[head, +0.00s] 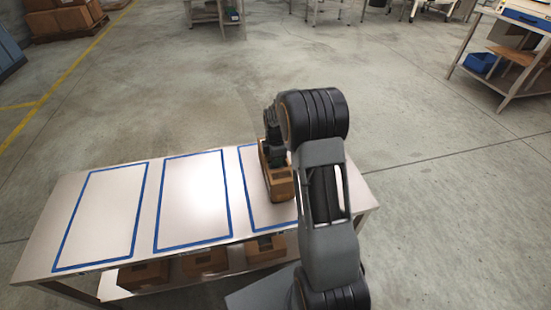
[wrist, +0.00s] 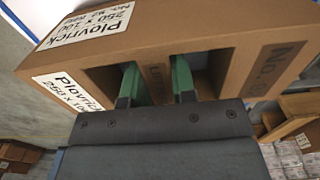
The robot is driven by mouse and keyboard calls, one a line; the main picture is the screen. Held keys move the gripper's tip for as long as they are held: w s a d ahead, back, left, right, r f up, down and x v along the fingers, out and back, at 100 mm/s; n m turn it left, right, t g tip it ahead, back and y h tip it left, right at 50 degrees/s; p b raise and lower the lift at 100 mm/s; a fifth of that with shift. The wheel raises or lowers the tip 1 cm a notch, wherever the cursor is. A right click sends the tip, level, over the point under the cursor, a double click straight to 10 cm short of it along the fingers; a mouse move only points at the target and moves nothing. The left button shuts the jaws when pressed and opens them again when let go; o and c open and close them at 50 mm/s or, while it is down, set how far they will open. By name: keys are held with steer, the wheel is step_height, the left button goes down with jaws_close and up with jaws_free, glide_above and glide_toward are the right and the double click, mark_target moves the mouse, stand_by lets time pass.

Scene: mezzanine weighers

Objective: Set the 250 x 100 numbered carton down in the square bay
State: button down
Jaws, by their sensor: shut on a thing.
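My gripper (wrist: 156,84) has two green fingers, shut on a brown carton (wrist: 215,50) with both fingertips inside slots in its side. White labels on it read "Plovrick 250 x 100". In the head view the carton (head: 278,186) is at the right end of the table, over the right blue-outlined bay (head: 254,216); whether it touches the top I cannot tell. My arm hides that bay's right part. The middle bay (head: 193,200) and left bay (head: 103,215) are empty. Which bay is square I cannot tell from this angle.
Several brown cartons (head: 143,273) stand on the shelf under the table (head: 45,235). A workbench with a blue bin (head: 482,64) is at the far right, and stacked boxes (head: 62,20) are at the far left. The floor behind the table is clear.

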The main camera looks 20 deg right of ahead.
steer(key=shift+f, duration=0.15)
steer(key=c, duration=0.8)
jaws_free()
steer(key=shift+c, duration=0.2)
